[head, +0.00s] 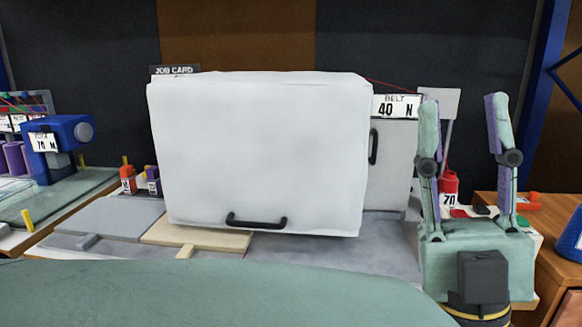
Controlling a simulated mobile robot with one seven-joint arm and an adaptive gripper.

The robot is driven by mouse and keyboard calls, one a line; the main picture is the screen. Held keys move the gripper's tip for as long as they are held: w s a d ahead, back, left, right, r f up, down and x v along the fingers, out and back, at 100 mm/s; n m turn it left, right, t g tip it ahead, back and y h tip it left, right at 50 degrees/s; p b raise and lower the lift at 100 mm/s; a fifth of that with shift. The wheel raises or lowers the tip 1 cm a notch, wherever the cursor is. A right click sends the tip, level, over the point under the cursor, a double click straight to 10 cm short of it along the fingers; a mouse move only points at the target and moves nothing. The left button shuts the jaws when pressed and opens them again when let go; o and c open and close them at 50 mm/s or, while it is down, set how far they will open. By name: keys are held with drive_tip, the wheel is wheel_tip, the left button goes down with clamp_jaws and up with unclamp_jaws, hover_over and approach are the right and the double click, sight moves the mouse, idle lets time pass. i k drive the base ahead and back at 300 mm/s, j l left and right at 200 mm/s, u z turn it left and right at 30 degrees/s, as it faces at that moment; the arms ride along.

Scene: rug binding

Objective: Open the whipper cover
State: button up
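The large white cover (258,150) stands in the middle of the bench in the head view. Its broad front face is toward me, and it looks shut. A black bar handle (256,222) runs level along its lower front edge. What is under and behind the cover is hidden. My gripper (463,103) is at the right, with its two green and purple fingers pointing up and spread wide apart. It is open and empty, to the right of the cover and apart from the handle.
A grey panel (391,165) with an upright black handle and a "BELT 40 N" sign (397,106) stand behind, right of the cover. A red bottle (449,188) is behind my gripper. A blue machine (62,140) stands left. The grey bench top (340,250) before the cover is mostly clear.

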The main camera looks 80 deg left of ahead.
sight(269, 152)
drive_tip(key=u, duration=2.55)
drive_tip(key=k+z, duration=0.25)
drive_tip(key=z, duration=0.25)
drive_tip(key=k+l+z, duration=0.15)
drive_tip(key=z, duration=0.35)
drive_tip(key=k, duration=0.1)
